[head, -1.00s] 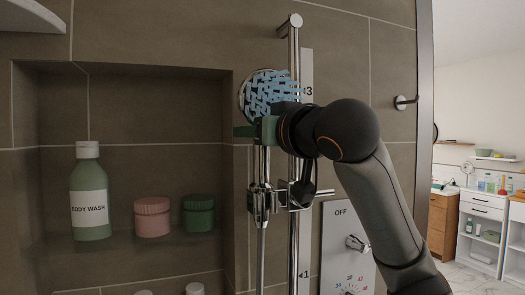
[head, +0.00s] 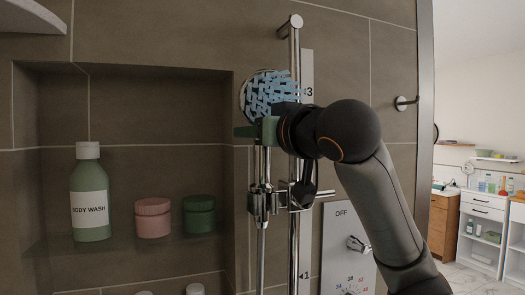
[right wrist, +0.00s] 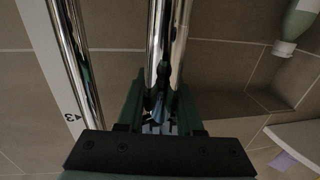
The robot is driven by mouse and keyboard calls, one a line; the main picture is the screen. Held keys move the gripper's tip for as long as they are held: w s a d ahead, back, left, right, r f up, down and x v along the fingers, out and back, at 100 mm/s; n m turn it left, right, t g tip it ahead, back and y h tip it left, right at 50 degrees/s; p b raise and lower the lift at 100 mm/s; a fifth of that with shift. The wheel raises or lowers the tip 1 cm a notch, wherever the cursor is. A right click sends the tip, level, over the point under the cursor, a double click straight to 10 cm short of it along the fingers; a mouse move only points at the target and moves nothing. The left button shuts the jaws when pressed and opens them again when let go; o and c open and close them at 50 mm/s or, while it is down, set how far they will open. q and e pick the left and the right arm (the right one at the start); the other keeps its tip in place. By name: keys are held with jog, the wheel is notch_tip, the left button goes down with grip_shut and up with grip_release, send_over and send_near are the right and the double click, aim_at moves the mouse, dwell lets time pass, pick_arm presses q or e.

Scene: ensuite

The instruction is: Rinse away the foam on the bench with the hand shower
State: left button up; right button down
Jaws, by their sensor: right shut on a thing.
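My right gripper (head: 258,131) is shut on the handle just below the head. The right wrist view shows the green fingers (right wrist: 160,108) on both sides of the chrome handle (right wrist: 165,45). The bench and the foam are in neither view. My left gripper is not in view.
The chrome rail (head: 294,230) stands close beside the handle. The shower control panel (head: 335,270) is low right, and a wall hook (head: 405,101) is further right. A niche at left holds a body wash bottle (head: 90,200), a pink jar (head: 153,220) and a green jar (head: 199,217).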

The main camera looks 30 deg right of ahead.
jog(key=shift+r, duration=0.1)
notch_tip(320, 180, up, 7)
jog(key=b, duration=0.5)
send_near(253, 89)
jog(key=shift+s+d+r, duration=0.15)
jog(key=shift+s+d, duration=0.5)
jog(key=shift+s, duration=0.1)
jog(key=shift+s+d+r, duration=0.15)
jog(key=shift+s+d, duration=0.55)
dwell(0.6)
